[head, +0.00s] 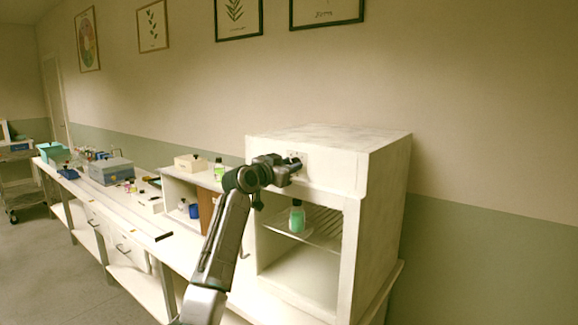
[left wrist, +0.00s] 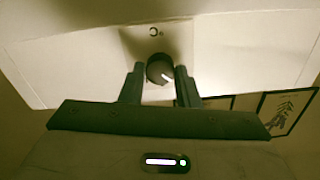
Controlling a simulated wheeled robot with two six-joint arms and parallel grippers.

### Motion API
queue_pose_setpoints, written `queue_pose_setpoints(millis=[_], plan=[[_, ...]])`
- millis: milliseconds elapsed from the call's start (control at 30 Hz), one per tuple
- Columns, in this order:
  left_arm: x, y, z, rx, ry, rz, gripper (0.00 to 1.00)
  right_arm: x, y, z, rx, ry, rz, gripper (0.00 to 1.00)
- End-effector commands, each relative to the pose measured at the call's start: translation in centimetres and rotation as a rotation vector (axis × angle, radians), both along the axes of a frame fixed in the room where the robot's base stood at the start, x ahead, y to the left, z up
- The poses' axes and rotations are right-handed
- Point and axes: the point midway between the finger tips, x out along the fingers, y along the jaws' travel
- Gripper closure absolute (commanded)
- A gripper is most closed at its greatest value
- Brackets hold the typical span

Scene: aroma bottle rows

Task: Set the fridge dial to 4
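The fridge (head: 380,165) is a white box with an open front at the right end of the bench. Its dial (left wrist: 160,68) is a dark round knob with a pale pointer mark, below a small C-shaped mark on the panel in the left wrist view. My left gripper (head: 298,163) is at the upper front panel. In the left wrist view its two fingers (left wrist: 160,76) stand close on either side of the dial. I cannot tell whether they touch it. The dial's numbers are not readable. My right gripper is not in view.
A green bottle (head: 297,216) stands on the wire shelf (head: 322,226) inside the fridge. Another green bottle (head: 219,169) stands left of the fridge. Grey and teal boxes and small items lie along the bench to the left. The wall is behind.

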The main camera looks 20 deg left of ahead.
Motion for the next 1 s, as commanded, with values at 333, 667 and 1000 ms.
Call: queue_pose_setpoints(millis=[333, 667, 1000], plan=[[0.0, 0.0, -0.1, 0.013, -0.005, 0.0, 0.94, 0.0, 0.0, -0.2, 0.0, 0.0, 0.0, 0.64], [0.0, 0.0, -0.3, 0.159, -0.059, 0.001, 0.94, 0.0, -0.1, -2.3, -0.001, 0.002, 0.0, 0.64], [0.0, 0.0, -0.3, 0.45, -0.166, 0.001, 0.94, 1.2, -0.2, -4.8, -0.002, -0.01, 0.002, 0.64]])
